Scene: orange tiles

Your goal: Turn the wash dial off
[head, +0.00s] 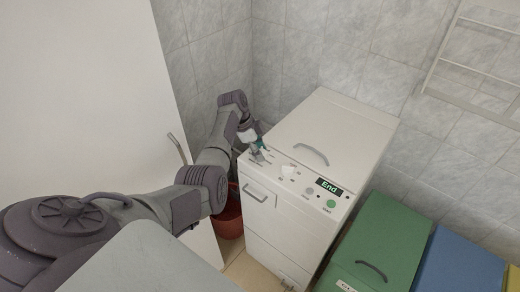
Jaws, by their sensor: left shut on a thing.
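The white top-loading washing machine (345,135) stands in the corner, with a control panel along its front top edge. My left gripper (259,157) is at the left end of that panel, shut on a small dial that its fingers mostly hide. The dial's setting cannot be read. A second pale knob (288,170) sits just to the right on the panel, clear of the gripper. The display (329,187) reads "End" in green. My right gripper is not in view.
A green button (331,204) is near the display. A green bin (385,235) and a blue bin (462,265) stand to the right. A red bucket (230,220) is on the floor below my left arm. A white cabinet (85,90) fills the left side.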

